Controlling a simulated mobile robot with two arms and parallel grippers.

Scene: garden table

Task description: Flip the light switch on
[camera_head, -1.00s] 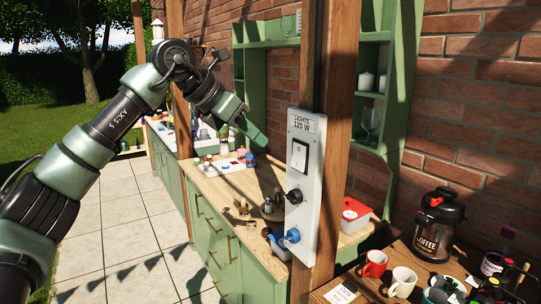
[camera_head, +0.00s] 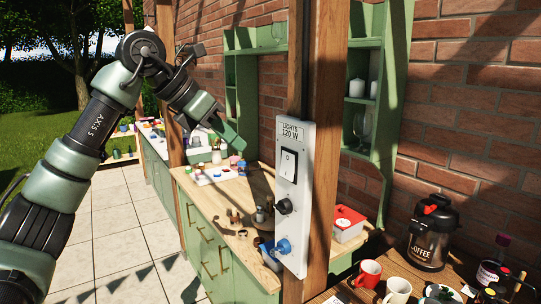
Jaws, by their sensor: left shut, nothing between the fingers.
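The light switch (camera_head: 289,164) is a white rocker in the upper part of a pale grey panel (camera_head: 294,238) on a wooden post. A label reading "LIGHTS 120 W" (camera_head: 292,132) sits above it. A black knob (camera_head: 284,206) and a blue plug (camera_head: 282,247) are below the switch. My left gripper (camera_head: 238,144) is shut and empty, to the left of the switch and apart from it. My right gripper is not in view.
The wooden post (camera_head: 325,150) carries the panel. A counter (camera_head: 215,198) with small items stands behind, left of the panel. A side table at the lower right holds a coffee flask (camera_head: 432,233) and a red mug (camera_head: 368,272). Paving (camera_head: 120,225) is clear at left.

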